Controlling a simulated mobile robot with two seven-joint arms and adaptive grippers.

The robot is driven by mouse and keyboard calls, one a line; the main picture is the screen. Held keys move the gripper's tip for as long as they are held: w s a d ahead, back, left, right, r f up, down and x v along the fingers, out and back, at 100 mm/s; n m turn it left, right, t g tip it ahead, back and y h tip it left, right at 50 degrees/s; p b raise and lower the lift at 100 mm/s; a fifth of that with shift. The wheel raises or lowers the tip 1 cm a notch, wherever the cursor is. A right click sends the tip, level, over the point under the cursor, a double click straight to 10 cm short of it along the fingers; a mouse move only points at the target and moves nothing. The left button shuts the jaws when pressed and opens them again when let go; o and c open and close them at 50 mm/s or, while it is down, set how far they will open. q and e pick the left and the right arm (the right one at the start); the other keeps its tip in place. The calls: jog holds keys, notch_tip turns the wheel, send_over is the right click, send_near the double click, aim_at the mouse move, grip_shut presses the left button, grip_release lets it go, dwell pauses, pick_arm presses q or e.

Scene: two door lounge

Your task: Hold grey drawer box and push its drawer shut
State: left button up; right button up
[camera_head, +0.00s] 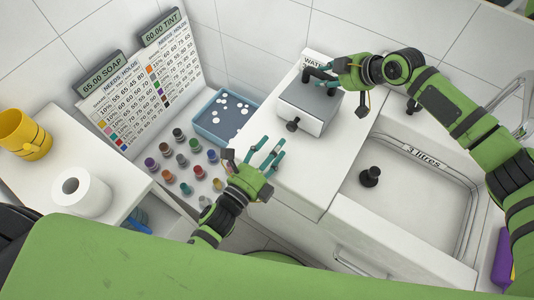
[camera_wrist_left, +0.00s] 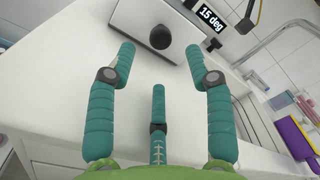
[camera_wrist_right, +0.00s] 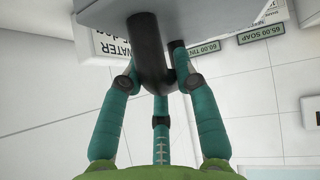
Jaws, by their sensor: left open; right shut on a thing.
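The grey drawer box (camera_head: 312,97) stands on the white counter, with a pale front and a dark round knob (camera_head: 292,125). How far its drawer stands out is hard to tell. My right gripper (camera_head: 326,82) is shut on the dark handle on the box's top; the handle (camera_wrist_right: 148,55) shows between its fingers in the right wrist view. My left gripper (camera_head: 273,152) is open and empty, below and left of the knob, apart from it. In the left wrist view, the drawer front (camera_wrist_left: 125,14) and knob (camera_wrist_left: 161,34) lie beyond the spread fingers.
A sink basin (camera_head: 405,190) with a black plug (camera_head: 370,176) lies right of the box. A blue tray (camera_head: 228,117) with white discs and several small paint pots (camera_head: 182,159) lie left. A paper roll (camera_head: 80,192) and yellow mug (camera_head: 24,135) stand far left.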

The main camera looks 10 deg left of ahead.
pick_arm(q)
jog(key=shift+v, duration=1.25)
pick_arm(e)
jog(key=shift+f, duration=0.1)
jog(key=o, duration=1.1)
jog(key=shift+o, duration=0.2)
jog(key=shift+w, duration=0.1)
